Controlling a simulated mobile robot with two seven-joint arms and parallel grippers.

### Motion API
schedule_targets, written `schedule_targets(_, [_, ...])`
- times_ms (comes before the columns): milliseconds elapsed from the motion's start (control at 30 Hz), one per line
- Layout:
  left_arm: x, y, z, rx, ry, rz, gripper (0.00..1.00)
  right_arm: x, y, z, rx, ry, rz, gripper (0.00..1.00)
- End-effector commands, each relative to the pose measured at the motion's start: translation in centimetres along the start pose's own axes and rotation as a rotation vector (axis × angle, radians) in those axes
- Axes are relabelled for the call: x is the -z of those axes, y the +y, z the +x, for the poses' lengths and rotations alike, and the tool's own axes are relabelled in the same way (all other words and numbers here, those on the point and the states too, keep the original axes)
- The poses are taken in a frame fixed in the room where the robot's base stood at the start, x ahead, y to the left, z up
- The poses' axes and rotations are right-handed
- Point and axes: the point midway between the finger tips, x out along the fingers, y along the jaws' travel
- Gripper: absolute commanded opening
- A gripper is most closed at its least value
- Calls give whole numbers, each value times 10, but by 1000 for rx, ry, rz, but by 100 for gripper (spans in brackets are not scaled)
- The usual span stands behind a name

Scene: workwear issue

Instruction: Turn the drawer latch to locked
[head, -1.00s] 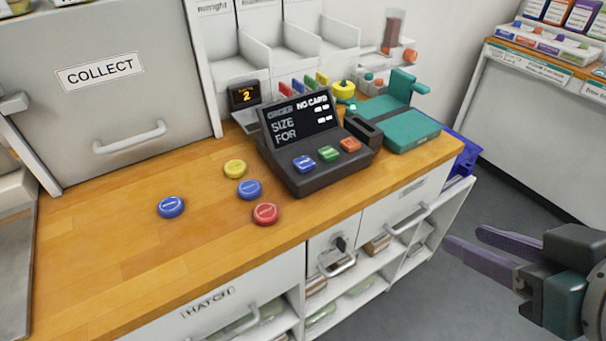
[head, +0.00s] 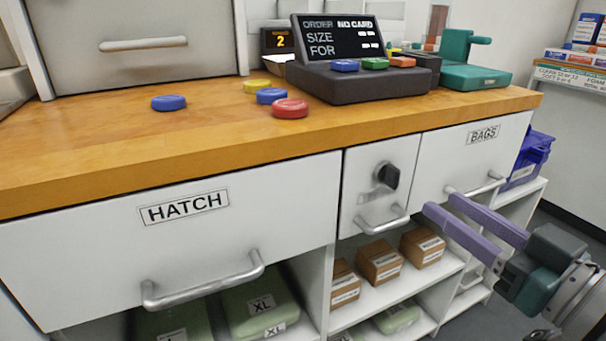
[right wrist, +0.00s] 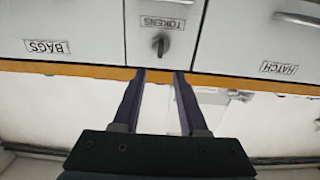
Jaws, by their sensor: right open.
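The drawer latch is a black knob (head: 386,176) on a round plate, on the front of the narrow middle drawer (head: 358,160). In the right wrist view the knob (right wrist: 159,45) stands beside a TOKENS label (right wrist: 166,22), its grip bar roughly upright in the picture. I cannot tell whether it is locked. My right gripper (head: 442,203) is open and empty, to the right of and a little below the knob, apart from it, by the BAGS drawer's handle. In the right wrist view its fingertips (right wrist: 159,76) point toward the knob. My left gripper is not in view.
The middle drawer's handle (head: 383,221) is below the knob. The HATCH drawer (head: 90,250) is left, the BAGS drawer (head: 455,160) right; both look closed. Brown boxes (head: 380,262) stand on the shelf below. Coloured discs and a terminal (head: 350,86) are on the wooden counter (head: 200,150).

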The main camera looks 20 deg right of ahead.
Motion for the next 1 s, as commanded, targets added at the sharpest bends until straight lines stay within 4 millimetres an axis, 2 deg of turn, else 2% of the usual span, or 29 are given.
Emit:
schedule_targets(400, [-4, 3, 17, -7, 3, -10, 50, 1, 0, 71, 1, 4, -1, 42])
schedule_targets(500, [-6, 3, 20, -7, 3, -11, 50, 0, 0, 84, 1, 2, -1, 42])
schedule_targets(700, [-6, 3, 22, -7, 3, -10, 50, 1, -1, 95, 1, -1, -1, 42])
schedule_targets(933, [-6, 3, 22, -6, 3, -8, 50, 2, -1, 95, 1, -1, -1, 42])
schedule_targets(1000, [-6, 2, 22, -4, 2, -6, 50, 1, -1, 95, 1, -1, -1, 36])
